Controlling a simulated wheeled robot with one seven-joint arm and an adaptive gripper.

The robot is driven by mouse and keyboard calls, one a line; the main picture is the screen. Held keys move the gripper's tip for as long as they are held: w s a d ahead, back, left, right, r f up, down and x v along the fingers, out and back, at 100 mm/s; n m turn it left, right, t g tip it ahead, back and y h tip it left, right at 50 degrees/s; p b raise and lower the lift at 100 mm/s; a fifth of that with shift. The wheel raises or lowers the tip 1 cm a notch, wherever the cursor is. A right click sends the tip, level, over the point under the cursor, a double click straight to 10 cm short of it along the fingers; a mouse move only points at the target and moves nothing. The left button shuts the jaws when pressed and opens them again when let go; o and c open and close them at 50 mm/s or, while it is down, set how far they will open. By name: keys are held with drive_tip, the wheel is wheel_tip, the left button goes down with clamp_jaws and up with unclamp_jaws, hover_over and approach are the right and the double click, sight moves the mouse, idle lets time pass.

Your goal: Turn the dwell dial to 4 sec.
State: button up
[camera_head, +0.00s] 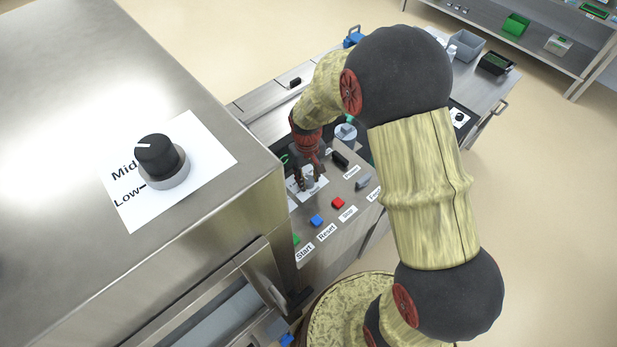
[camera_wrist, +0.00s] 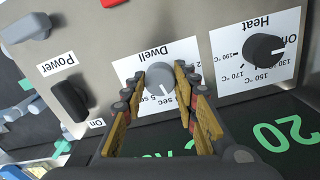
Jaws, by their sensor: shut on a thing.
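The dwell dial (camera_wrist: 160,76) is a grey round knob on a white card marked "Dwell" in the wrist view. My gripper (camera_wrist: 160,82) has its two fingers on either side of the dial, shut on it. A pale pointer line on the dial points down and slightly right, toward the printed seconds marks. The fingers cover part of these marks, so I cannot tell the exact setting. In the head view my gripper (camera_head: 308,183) reaches down to the control panel (camera_head: 335,228), and the fingers mostly hide the dial.
A dark heat dial (camera_wrist: 263,47) sits right of the dwell card, and a black power switch (camera_wrist: 70,100) sits left. Red (camera_head: 338,203) and blue (camera_head: 317,221) buttons lie nearer on the panel. A large steel housing with a black knob (camera_head: 157,155) stands left.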

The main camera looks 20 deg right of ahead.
sight(307, 180)
drive_tip(key=shift+m, duration=1)
drive_tip(key=o, duration=1.2)
drive_tip(key=shift+c, duration=0.2)
drive_tip(key=shift+r, duration=0.1)
wheel_tip(307, 180, up, 12)
drive_tip(key=shift+a, duration=0.15)
